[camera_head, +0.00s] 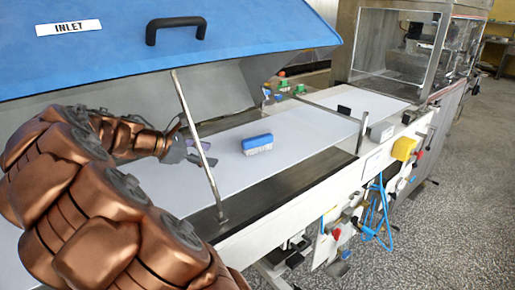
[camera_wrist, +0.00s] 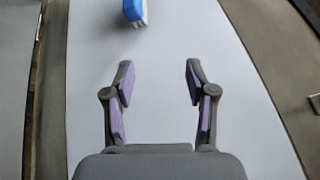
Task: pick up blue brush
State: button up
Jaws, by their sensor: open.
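The blue brush (camera_head: 257,144) has a blue back and pale bristles, and lies on the white belt (camera_head: 300,128) with its bristles down. My gripper (camera_head: 202,153) is to the left of the brush, over the belt, apart from it. In the wrist view the brush (camera_wrist: 135,12) is at the top edge, partly cut off, beyond the fingertips and a little left of the middle between them. My gripper (camera_wrist: 158,75) is open, with nothing between its purple-padded fingers.
A metal strut (camera_head: 198,145) holds up the blue lid (camera_head: 200,50) marked INLET and stands close to my gripper. A clear-sided housing (camera_head: 395,45) is at the back right. Small red and green items (camera_head: 283,80) lie behind the belt. The belt around the brush is clear.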

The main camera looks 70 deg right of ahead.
aim_at(249, 139)
jog(key=s+d+n, duration=0.1)
jog(key=d, duration=0.2)
jog(key=s+d+g, duration=0.1)
jog(key=d, duration=0.3)
jog(key=s+d+n, duration=0.1)
jog(key=d, duration=0.3)
jog(key=shift+s+r+n+g+h+b, duration=0.25)
jog(key=shift+s+n+g+h+b, duration=0.05)
jog(key=shift+s+g, duration=0.1)
jog(key=shift+x, duration=0.95)
jog(key=shift+w+f+x, duration=0.15)
jog(key=shift+x, duration=1.25)
jog(key=shift+w+f+x, duration=0.1)
jog(key=shift+w+x, duration=0.05)
jog(key=shift+x, duration=1.25)
jog(key=shift+d, duration=0.1)
jog(key=shift+c, duration=0.4)
grip_shut()
